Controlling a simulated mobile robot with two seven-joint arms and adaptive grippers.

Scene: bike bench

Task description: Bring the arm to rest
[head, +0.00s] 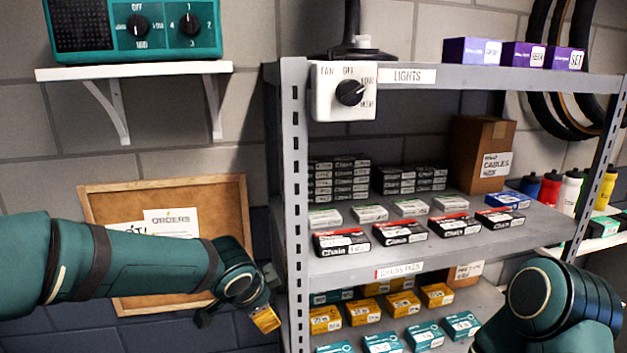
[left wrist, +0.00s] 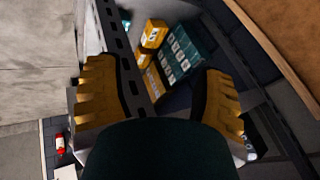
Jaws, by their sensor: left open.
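My left arm (head: 130,265) reaches in from the left of the head view, in front of the cork order board. Its gripper (head: 262,318) hangs down just left of the grey shelf's front post, and only part of its yellow fingers shows there. In the left wrist view the gripper (left wrist: 160,100) is open, with two yellow fingers wide apart and nothing held between them. Beyond the fingers are the perforated shelf post (left wrist: 128,60) and some boxes. My right arm (head: 560,305) shows only as a teal link at the lower right; its gripper is out of view.
The grey shelf (head: 380,262) holds several chain boxes and lower orange and teal boxes. A switch box (head: 343,92) is on its upper corner. A teal radio-like box (head: 135,28) sits on a white wall shelf (head: 135,71). The order board (head: 165,188) is behind my left arm.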

